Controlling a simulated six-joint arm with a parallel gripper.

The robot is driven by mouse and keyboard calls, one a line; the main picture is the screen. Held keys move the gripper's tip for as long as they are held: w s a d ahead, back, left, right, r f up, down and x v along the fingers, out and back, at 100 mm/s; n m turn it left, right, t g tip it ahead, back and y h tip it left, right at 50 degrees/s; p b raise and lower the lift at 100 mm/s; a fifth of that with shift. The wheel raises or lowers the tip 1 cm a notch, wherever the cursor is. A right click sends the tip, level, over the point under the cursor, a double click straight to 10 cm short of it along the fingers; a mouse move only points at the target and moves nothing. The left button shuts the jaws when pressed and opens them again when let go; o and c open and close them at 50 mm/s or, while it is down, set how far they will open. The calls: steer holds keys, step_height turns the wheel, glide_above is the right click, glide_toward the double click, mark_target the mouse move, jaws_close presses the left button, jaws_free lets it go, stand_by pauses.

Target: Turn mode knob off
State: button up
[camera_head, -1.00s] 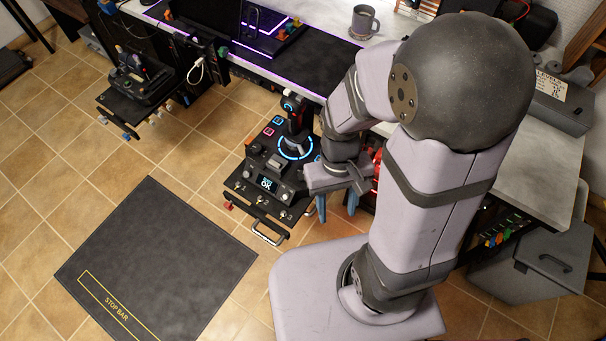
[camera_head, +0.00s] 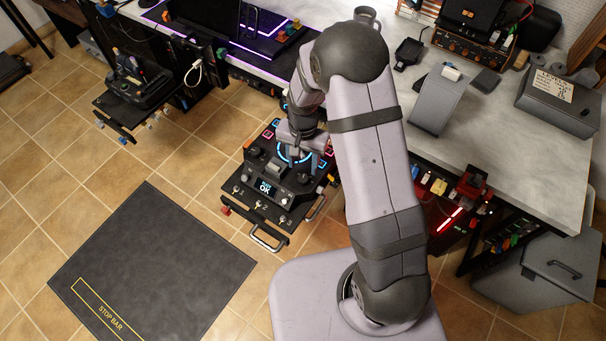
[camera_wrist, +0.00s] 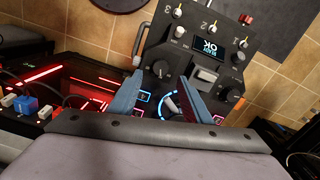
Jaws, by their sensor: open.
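The black control panel (camera_head: 248,190) has a lit OK display (camera_head: 265,187), which shows upside down in the wrist view (camera_wrist: 212,47). A dark round knob (camera_wrist: 161,69) with a pointer mark is on the panel, just past my fingertips in the wrist view. A second dark knob (camera_wrist: 228,93) lies on the other side of the display. I cannot read which is the mode knob. My gripper (camera_wrist: 160,80) is open and empty, its blue fingers apart above the panel. In the head view my gripper (camera_head: 303,152) hides part of the panel near the blue light ring.
A stick (camera_wrist: 172,104) inside the blue ring (camera_wrist: 166,117) stands between my fingers in the wrist view. Toggle switches (camera_wrist: 212,27) and a silver knob (camera_wrist: 180,33) line the panel's edge. A red-lit unit (camera_head: 450,215) is at the right. The dark mat (camera_head: 160,260) is clear.

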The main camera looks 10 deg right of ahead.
mark_target(303, 178)
steer(key=shift+w+m, duration=0.1)
steer(key=shift+m, duration=0.6)
steer(key=shift+f, duration=0.15)
steer(key=shift+f+p, duration=0.35)
steer(key=shift+f, duration=3.15)
steer(key=c, duration=1)
